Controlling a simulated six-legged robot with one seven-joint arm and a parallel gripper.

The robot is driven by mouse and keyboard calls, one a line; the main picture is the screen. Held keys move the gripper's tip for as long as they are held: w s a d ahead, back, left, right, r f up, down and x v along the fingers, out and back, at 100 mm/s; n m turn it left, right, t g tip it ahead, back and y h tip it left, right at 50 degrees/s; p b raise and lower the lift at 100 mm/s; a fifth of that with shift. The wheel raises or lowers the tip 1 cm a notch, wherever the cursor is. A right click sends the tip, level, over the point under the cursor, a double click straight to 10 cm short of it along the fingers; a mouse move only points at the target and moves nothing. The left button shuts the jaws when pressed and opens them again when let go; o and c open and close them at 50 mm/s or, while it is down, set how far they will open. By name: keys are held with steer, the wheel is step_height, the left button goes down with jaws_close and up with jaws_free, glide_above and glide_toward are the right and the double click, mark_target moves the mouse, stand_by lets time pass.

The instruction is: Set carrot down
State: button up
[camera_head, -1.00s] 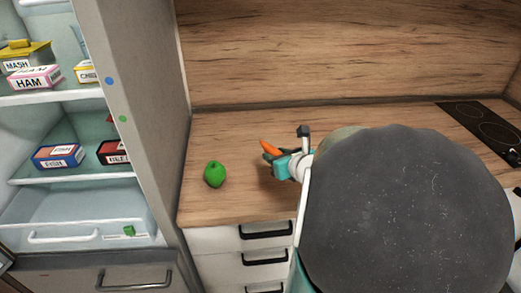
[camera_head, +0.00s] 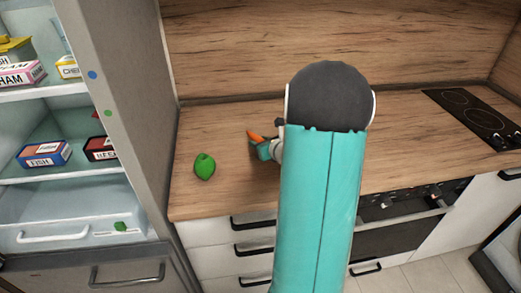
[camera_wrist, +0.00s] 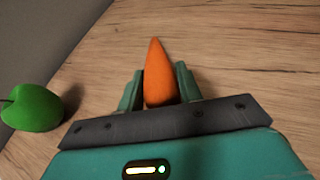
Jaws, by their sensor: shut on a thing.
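An orange carrot (camera_wrist: 157,75) is between the two teal fingers of my gripper (camera_wrist: 158,88) in the wrist view, its tip pointing away from the palm. My gripper is shut on it. In the head view the carrot (camera_head: 255,135) sticks out to the left of my gripper (camera_head: 262,147), over the wooden counter (camera_head: 225,190). I cannot tell whether the carrot touches the counter. My arm hides part of the gripper in the head view.
A black cooktop (camera_head: 475,118) is at the right. The counter behind the pepper is clear.

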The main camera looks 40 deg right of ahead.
steer(key=shift+w+d+f, duration=0.1)
steer(key=shift+w+f, duration=0.05)
steer(key=shift+f, duration=1.55)
steer(key=o, duration=0.6)
steer(key=shift+f, duration=0.15)
steer(key=o, duration=0.4)
